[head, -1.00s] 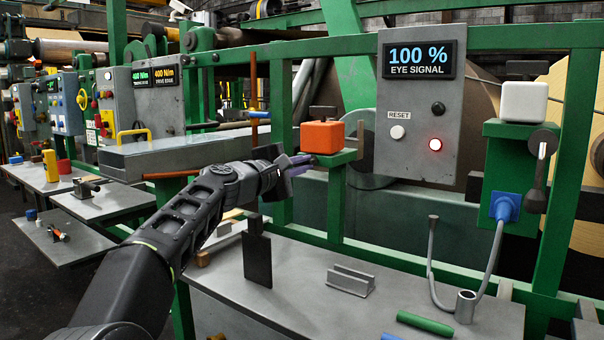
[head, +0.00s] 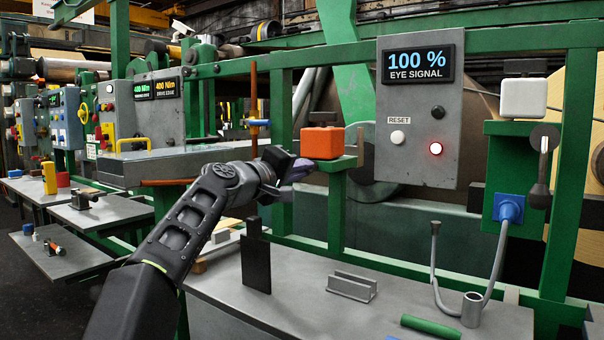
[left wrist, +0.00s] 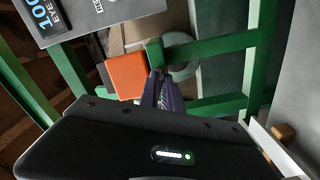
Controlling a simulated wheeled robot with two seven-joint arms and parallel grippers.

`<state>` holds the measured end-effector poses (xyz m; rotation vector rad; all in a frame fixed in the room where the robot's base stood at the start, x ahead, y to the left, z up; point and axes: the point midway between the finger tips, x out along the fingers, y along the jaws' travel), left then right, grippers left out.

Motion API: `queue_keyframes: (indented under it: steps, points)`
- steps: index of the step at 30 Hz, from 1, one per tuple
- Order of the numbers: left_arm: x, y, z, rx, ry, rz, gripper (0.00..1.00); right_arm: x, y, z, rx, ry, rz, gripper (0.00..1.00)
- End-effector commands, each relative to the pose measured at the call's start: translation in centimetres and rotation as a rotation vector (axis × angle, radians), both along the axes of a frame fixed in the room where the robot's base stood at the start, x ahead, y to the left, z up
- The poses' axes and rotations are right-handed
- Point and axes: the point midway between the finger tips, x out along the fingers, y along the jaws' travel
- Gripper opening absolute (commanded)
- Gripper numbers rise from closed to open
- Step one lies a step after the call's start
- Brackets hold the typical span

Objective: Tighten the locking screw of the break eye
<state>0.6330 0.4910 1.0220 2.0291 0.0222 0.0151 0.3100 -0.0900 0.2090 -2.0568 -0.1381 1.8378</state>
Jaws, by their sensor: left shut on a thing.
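The break eye's orange box (head: 323,143) sits on a small green bracket (head: 338,164) on the frame, left of the control panel. My left gripper (head: 298,172) is at the lower left of the box, beside the bracket. In the left wrist view its purple-grey fingers (left wrist: 160,80) are close together and reach to the box's edge (left wrist: 128,76). They are shut on what seems to be the locking screw, which the fingers hide. My right gripper is not in view.
The panel (head: 418,110) reads 100 % EYE SIGNAL, with a red light lit. A white box (head: 524,98) stands on a green plate at right. Below, a grey table (head: 310,297) holds a dark plate (head: 256,263), a metal channel (head: 352,287) and a green cylinder (head: 430,326).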

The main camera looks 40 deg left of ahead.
Motion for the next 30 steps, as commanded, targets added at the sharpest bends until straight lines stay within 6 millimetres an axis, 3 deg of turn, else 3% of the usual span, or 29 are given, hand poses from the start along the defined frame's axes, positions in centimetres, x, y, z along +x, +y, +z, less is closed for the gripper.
queue_keyframes:
  steps: [13,14,21,30]
  points:
    - [0.07,-0.08,-0.25,0.014,0.005,-0.003,0.0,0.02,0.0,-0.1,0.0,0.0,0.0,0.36]
    - [0.07,-0.08,-0.25,0.014,0.005,-0.003,0.09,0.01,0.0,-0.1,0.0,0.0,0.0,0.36]
    - [0.04,-0.04,-0.14,0.013,0.003,-0.002,0.29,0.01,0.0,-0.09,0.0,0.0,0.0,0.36]
    - [-0.14,-0.02,-0.08,0.013,0.002,0.0,0.29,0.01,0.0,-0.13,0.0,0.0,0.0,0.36]
